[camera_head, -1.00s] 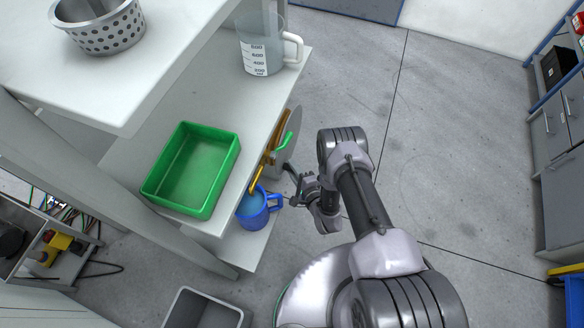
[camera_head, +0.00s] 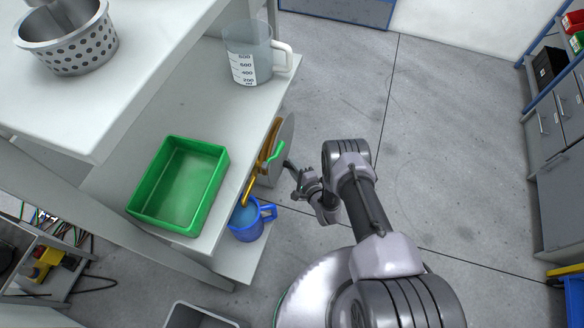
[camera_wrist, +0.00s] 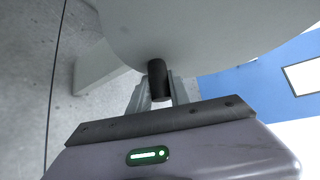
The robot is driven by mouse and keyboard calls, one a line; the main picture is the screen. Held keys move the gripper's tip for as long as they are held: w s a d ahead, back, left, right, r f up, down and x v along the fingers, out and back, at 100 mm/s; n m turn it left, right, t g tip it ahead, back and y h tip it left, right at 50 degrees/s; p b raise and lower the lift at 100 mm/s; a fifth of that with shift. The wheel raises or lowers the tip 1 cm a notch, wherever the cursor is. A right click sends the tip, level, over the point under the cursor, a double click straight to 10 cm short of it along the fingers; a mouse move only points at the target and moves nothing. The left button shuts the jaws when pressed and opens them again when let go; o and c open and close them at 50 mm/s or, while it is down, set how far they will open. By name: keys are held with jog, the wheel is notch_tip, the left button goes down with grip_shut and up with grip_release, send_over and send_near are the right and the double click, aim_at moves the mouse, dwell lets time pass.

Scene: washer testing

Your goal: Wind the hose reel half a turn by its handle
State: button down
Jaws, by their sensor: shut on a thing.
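The hose reel shows in the head view as a grey disc (camera_head: 288,139) with a yellow-orange hose (camera_head: 268,150) behind it, at the right side of the shelf unit. In the wrist view the reel's pale grey face (camera_wrist: 210,30) fills the top. Its handle (camera_wrist: 157,80) is a short black cylinder sticking out from that face. My gripper (camera_head: 289,167) is beside the reel's lower right part. In the wrist view my gripper (camera_wrist: 160,95) is shut on the handle, one finger on each side. The exact turn angle of the reel cannot be read.
A blue mug (camera_head: 246,224) stands just below the reel. A green tray (camera_head: 133,207) and a clear measuring jug (camera_head: 246,66) stand on the shelf. A perforated metal basket (camera_head: 70,52) is on the top surface. The floor to the right is clear up to drawer cabinets (camera_head: 557,135).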

jog(key=shift+w+d+f, duration=0.2)
jog(key=shift+w, duration=0.2)
dwell(0.4)
jog(key=c, duration=1.2)
grip_release()
jog(key=shift+w, duration=0.1)
jog(key=shift+r, duration=0.1)
jog(key=shift+s+d+r+p, duration=0.15)
jog(key=shift+s+d+p, duration=0.05)
jog(key=shift+s+p, duration=0.15)
jog(key=p+v, duration=0.6)
jog(key=v, duration=1)
jog(key=shift+s+d, duration=0.15)
jog(key=shift+s, duration=0.1)
jog(key=shift+r, duration=0.15)
